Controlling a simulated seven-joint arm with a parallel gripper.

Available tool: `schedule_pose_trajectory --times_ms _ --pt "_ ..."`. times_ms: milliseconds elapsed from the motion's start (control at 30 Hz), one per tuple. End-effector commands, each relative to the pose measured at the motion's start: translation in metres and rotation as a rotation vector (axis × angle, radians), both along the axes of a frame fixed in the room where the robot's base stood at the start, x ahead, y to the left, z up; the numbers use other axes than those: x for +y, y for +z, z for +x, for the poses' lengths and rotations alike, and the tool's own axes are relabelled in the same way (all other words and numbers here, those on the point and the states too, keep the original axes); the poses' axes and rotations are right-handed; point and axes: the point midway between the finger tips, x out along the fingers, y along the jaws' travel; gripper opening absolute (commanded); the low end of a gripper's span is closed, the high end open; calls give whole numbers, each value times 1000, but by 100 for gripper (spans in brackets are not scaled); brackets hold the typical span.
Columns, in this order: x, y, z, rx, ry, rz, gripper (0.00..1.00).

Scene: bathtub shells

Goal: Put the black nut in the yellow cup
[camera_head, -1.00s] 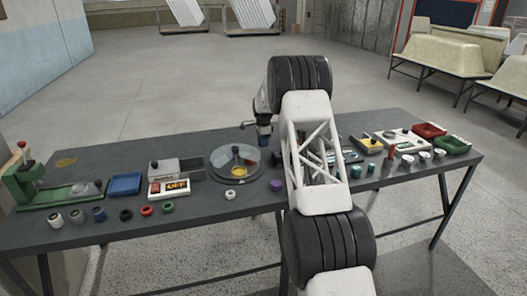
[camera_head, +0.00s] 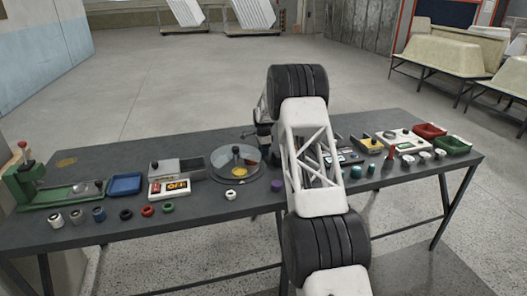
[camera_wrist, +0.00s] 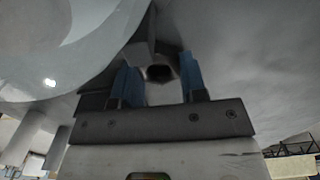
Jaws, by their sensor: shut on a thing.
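In the wrist view, my gripper (camera_wrist: 158,82) has its blue fingers closed on a dark hexagonal piece with a hole (camera_wrist: 159,72), which looks like the nut. In the head view, my gripper (camera_head: 264,146) is low over the table, just right of a round dish, and partly hidden by my arm, so the held piece is not clear there. The round dish (camera_head: 217,164) has a see-through cover and a dark knob. A yellow patch (camera_head: 239,171) shows at its front; whether that is the yellow cup I cannot tell.
A black ring (camera_head: 126,214) lies among several coloured rings along the front edge. A white ring (camera_head: 230,195) and a purple piece (camera_head: 277,185) lie in front of the dish. A blue tray (camera_head: 125,184) is at left; red (camera_head: 429,130) and green trays (camera_head: 452,146) are at right.

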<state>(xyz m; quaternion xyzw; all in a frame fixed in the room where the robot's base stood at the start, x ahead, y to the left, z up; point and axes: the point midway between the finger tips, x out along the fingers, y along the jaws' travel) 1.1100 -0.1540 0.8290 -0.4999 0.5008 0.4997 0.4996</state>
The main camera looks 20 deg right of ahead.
Motion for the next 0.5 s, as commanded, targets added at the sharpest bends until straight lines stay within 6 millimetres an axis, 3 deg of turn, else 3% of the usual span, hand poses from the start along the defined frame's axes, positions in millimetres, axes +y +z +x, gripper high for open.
schedule_pose_trajectory --times_ms 400,433,500 --pt "0 -2 0 -1 0 0 17" --pt "0 -3 0 -1 0 0 41" --pt "0 -2 0 -1 0 0 51"
